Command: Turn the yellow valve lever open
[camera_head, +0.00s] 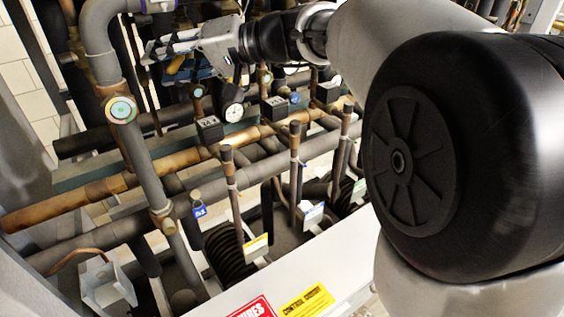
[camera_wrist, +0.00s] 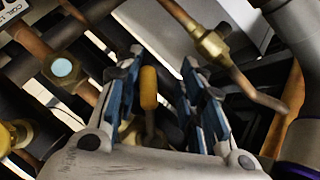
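The yellow valve lever (camera_wrist: 149,88) shows in the wrist view as a short rounded yellow grip on a brownish stem. It appears between my gripper's two blue-padded fingers, closer to the left one, with a clear gap to the right one. My gripper (camera_wrist: 162,70) is open, and neither finger is visibly closed on the lever. In the head view my gripper (camera_head: 160,52) is at the upper left among the pipes. A small yellow patch (camera_head: 176,64) shows by its fingers there; most of the lever and the valve body are hidden.
A brass fitting on a thin copper pipe (camera_wrist: 212,46) lies close to the right finger. Another yellow part (camera_wrist: 14,136) is at the lower left of the wrist view. A pressure gauge (camera_head: 232,115) and several pipes crowd below my gripper.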

